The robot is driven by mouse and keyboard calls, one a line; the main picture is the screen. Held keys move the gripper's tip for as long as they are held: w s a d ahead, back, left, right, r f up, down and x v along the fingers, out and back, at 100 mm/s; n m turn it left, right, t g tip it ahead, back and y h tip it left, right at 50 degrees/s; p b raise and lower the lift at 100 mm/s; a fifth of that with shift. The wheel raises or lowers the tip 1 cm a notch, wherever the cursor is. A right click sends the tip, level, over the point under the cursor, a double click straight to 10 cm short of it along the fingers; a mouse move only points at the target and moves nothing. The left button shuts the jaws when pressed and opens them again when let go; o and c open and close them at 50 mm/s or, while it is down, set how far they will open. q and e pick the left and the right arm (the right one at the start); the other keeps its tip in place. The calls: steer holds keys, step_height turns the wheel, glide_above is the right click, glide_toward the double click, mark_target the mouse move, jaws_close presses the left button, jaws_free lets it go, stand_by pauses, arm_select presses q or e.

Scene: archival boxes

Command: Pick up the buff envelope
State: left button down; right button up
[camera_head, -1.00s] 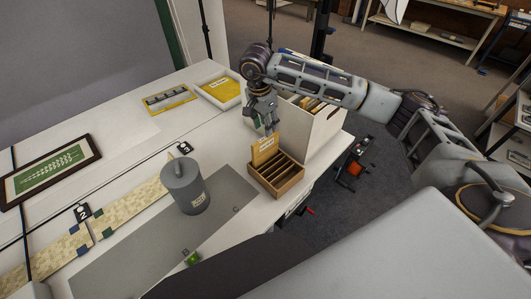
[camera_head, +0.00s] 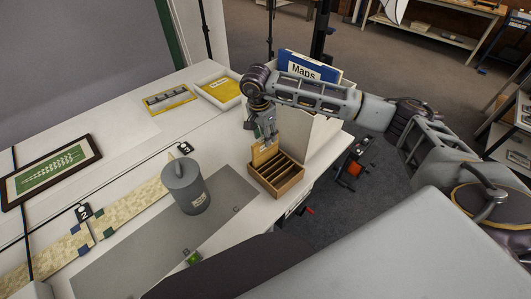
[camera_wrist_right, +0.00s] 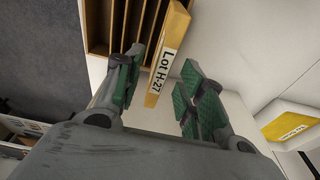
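The buff envelope (camera_head: 260,156) stands upright at the back left end of a slotted wooden rack (camera_head: 283,186). In the right wrist view the envelope (camera_wrist_right: 170,42) shows a white label reading "Lot H-27". My right gripper (camera_head: 268,140) is just above the envelope, pointing down. In the right wrist view the fingers of my right gripper (camera_wrist_right: 160,68) are apart, with the envelope in the gap between them. I cannot tell whether either finger touches it. The rack (camera_wrist_right: 118,28) shows beyond the fingertips. My left gripper is not in view.
A white box (camera_head: 322,135) with a blue "Maps" folder (camera_head: 309,67) stands right behind the rack. A grey lidded canister (camera_head: 186,190) stands on the grey mat (camera_head: 140,255) left of it. A white tray (camera_head: 207,81) with a yellow item lies farther back.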

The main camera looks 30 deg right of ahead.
mark_target(266, 153)
steer(key=shift+w+d+f, duration=0.1)
steer(key=shift+f, duration=1.3)
steer(key=shift+f, duration=0.25)
stand_by(0.3)
jaws_close()
